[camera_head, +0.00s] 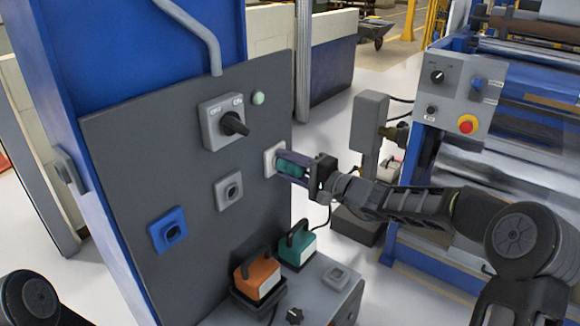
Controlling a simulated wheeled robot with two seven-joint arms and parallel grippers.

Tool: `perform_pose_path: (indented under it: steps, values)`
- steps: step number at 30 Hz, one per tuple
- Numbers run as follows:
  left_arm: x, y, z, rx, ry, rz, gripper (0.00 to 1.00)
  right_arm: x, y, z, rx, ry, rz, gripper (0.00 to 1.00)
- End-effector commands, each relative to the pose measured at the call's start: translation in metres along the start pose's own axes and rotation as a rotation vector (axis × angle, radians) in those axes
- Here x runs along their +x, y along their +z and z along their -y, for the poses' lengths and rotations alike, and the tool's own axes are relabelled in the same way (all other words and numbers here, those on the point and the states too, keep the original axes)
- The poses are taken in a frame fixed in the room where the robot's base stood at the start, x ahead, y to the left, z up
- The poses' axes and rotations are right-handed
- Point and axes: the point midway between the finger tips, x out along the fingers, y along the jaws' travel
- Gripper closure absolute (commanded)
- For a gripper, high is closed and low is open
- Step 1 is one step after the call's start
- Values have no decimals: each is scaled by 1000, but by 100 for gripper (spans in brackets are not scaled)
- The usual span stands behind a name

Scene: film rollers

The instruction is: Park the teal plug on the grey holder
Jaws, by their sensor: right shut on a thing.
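The teal plug (291,167) is between the fingers of my right gripper (294,168), which is shut on it. The plug points left at the pale square socket (270,160) on the upright dark grey panel. Its front end is at the socket; I cannot tell whether it sits inside. The grey holder (229,190), a square block with a dark round opening, is on the same panel, left of and below the plug. It is empty. A link of my left arm shows at the bottom left, but my left gripper is out of view.
A blue square holder (168,230) is lower left on the panel; a rotary switch (224,122) is above. An orange box (257,278) and a teal box (297,246), both with handles, stand below. A blue-framed machine (455,170) is at right.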

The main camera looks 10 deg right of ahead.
Motion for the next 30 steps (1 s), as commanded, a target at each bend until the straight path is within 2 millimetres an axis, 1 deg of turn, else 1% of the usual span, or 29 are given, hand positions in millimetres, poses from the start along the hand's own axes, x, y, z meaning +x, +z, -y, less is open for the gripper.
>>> perform_pose_path:
  steps: [11, 30]
  values:
    - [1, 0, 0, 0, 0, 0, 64, -3, 0, 0, 0, 0, 0, 100]
    - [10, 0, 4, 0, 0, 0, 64, -29, 0, -1, -1, 0, -1, 100]
